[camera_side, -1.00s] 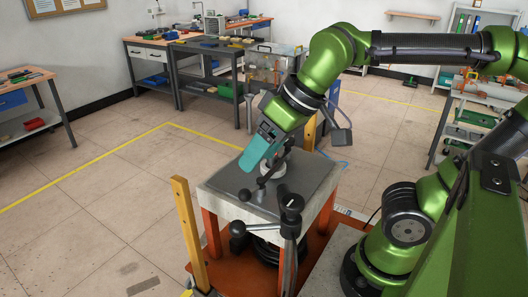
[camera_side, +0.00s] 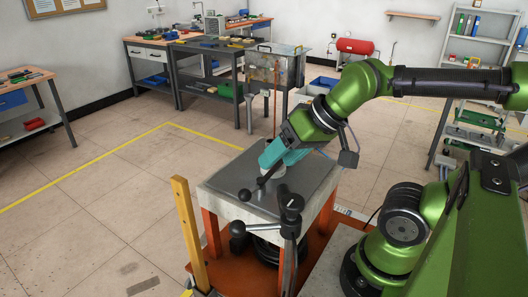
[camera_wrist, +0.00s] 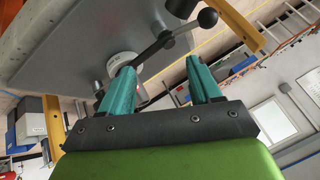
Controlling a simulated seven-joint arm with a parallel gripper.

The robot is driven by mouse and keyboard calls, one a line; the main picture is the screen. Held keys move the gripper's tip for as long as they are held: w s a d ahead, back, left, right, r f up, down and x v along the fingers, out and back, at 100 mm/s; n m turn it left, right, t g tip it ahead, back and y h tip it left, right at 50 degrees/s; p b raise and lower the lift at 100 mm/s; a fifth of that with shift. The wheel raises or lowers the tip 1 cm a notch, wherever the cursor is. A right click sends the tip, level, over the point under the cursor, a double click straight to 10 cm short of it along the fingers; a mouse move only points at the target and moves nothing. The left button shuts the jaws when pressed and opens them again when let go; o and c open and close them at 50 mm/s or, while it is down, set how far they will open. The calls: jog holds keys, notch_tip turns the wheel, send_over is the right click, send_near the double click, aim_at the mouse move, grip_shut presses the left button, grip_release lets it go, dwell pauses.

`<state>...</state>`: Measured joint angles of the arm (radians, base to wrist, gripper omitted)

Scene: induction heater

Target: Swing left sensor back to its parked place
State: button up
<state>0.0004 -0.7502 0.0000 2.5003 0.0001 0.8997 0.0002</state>
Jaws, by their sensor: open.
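A sensor arm with a dark rod and black ball knob (camera_side: 245,195) stands over the grey tabletop of the heater. In the wrist view its rod runs from the black knob (camera_wrist: 208,18) down to a pale round part (camera_wrist: 122,62). I cannot tell for certain that this is the left sensor. My gripper (camera_side: 266,166) has teal fingers and is tilted down over the table, close to the rod. In the wrist view my gripper (camera_wrist: 158,66) has its fingers well apart, with the rod crossing just beyond the gap. Contact cannot be told.
The heater's grey tabletop (camera_side: 222,182) sits on an orange frame. At its front stands a post with a black-topped lever (camera_side: 291,203) and another black ball (camera_side: 238,229). A yellow upright (camera_side: 186,230) rises at the front left. Floor to the left is clear.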

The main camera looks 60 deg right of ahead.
jog(key=shift+a, duration=0.1)
jog(key=shift+c, duration=0.8)
jog(key=w+a+r+n+g+y, duration=0.1)
jog(key=w+a+r+n+g, duration=0.15)
jog(key=a, duration=0.25)
notch_tip(320, 180, up, 12)
jog(key=n+g, duration=0.4)
jog(key=g, duration=0.1)
send_over(238, 221)
jog(key=d, duration=0.3)
jog(key=shift+h, duration=0.4)
jog(key=a+f, duration=0.1)
jog(key=f, duration=0.4)
jog(key=a+f, duration=0.1)
jog(key=f, duration=0.4)
jog(key=a+f, duration=0.1)
jog(key=f, duration=0.5)
grip_shut()
